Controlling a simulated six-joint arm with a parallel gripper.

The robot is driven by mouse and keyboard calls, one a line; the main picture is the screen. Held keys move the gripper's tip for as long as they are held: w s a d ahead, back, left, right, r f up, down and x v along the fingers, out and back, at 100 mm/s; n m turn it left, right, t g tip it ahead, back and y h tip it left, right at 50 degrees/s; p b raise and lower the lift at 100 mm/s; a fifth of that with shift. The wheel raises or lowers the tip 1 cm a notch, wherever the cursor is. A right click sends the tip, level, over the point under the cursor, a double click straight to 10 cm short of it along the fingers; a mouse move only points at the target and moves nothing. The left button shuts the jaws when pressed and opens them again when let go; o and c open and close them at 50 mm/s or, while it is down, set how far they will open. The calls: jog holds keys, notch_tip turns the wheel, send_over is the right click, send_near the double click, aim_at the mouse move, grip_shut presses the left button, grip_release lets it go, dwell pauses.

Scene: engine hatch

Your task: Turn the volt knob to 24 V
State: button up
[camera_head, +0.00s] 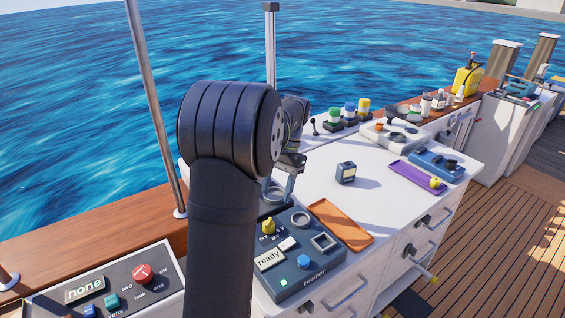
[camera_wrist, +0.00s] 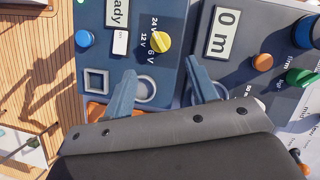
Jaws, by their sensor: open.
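The volt knob is yellow and sits on the dark blue tester box (camera_head: 293,282). It shows in the head view (camera_head: 268,227) and, close up, in the wrist view (camera_wrist: 161,43). White labels 24 V, 12 V and 6 V stand beside it in the wrist view; I cannot tell surely which one it points to. The tester's display (camera_head: 269,260) reads "ready". My gripper (camera_wrist: 161,70) is open and empty, its two fingers spread just short of the knob, apart from it. In the head view my arm hides much of the gripper.
The tester also bears a blue button (camera_wrist: 84,38), a white switch (camera_wrist: 120,42) and sockets. An orange tray (camera_head: 341,224) and a small dark box (camera_head: 346,172) lie to the right.

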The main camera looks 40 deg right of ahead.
jog(key=v, duration=0.8)
jog(key=shift+a+f, duration=0.1)
jog(key=shift+f, duration=0.1)
jog(key=x, duration=1.7)
jog(key=shift+s+f, duration=0.1)
